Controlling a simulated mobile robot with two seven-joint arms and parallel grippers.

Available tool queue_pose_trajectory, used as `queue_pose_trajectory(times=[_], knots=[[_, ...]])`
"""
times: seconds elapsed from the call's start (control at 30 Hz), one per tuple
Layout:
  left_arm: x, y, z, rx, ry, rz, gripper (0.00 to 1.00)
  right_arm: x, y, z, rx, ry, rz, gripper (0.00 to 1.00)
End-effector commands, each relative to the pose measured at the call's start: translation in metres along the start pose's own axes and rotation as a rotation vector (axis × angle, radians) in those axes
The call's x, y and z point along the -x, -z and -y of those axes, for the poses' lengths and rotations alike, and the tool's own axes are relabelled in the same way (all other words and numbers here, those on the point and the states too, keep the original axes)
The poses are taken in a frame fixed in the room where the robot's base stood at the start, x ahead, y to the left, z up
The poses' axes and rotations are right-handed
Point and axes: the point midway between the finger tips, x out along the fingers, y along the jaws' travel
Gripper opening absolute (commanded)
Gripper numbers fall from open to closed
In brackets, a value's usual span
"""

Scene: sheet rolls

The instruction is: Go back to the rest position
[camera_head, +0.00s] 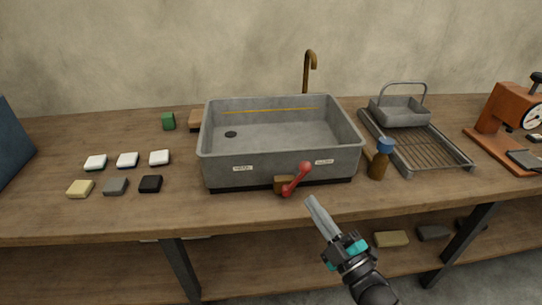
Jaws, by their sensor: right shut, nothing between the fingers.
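My right gripper (316,208) comes in from the lower right. Its fingers are shut with nothing between them. It points up and to the left, in front of the table's front edge, below the red lever. It appears apart from the sink and the lever. My left gripper is not in view.
A brown bottle (379,166), a wire rack (437,154) and an orange machine (497,115) stand right. Several small blocks (115,186) lie left.

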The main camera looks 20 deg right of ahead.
Motion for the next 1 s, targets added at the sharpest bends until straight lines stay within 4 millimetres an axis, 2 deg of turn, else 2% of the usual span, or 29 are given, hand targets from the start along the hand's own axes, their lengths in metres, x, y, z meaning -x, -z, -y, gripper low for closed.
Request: queue_pose_trajectory(times=[0.13,0.23,0.27,0.37,0.47,0.5,0.57,0.6,0.67,0.7,0.77,0.8,0.9,1.0], knots=[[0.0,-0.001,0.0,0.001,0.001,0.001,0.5,0.001,-0.002,0.003,-0.007,0.006,0.008,0.0],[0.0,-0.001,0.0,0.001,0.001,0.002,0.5,0.006,-0.015,0.022,-0.051,0.045,0.061,0.0],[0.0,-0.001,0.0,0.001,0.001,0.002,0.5,0.01,-0.023,0.033,-0.073,0.066,0.091,0.0],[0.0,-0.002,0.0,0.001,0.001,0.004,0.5,0.032,-0.052,0.081,-0.177,0.162,0.227,0.0],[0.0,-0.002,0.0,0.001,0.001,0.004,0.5,0.069,-0.082,0.141,-0.297,0.282,0.401,0.0],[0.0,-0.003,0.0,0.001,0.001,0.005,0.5,0.087,-0.092,0.165,-0.343,0.33,0.473,0.0],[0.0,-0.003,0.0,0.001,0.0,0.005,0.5,0.116,-0.103,0.199,-0.406,0.4,0.58,0.0],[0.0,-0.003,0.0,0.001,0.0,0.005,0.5,0.138,-0.109,0.22,-0.445,0.447,0.654,0.0],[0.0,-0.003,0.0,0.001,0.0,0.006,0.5,0.173,-0.116,0.25,-0.497,0.516,0.765,0.0],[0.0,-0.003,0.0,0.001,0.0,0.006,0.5,0.198,-0.118,0.268,-0.528,0.562,0.839,0.0],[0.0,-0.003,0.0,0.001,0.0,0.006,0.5,0.237,-0.12,0.293,-0.569,0.628,0.953,0.0],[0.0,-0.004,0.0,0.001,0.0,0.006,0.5,0.264,-0.119,0.307,-0.592,0.671,1.03,0.0],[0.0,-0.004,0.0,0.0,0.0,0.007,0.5,0.33,-0.114,0.333,-0.631,0.769,1.215,0.0],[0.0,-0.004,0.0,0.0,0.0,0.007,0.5,0.385,-0.107,0.346,-0.647,0.843,1.371,0.0]])
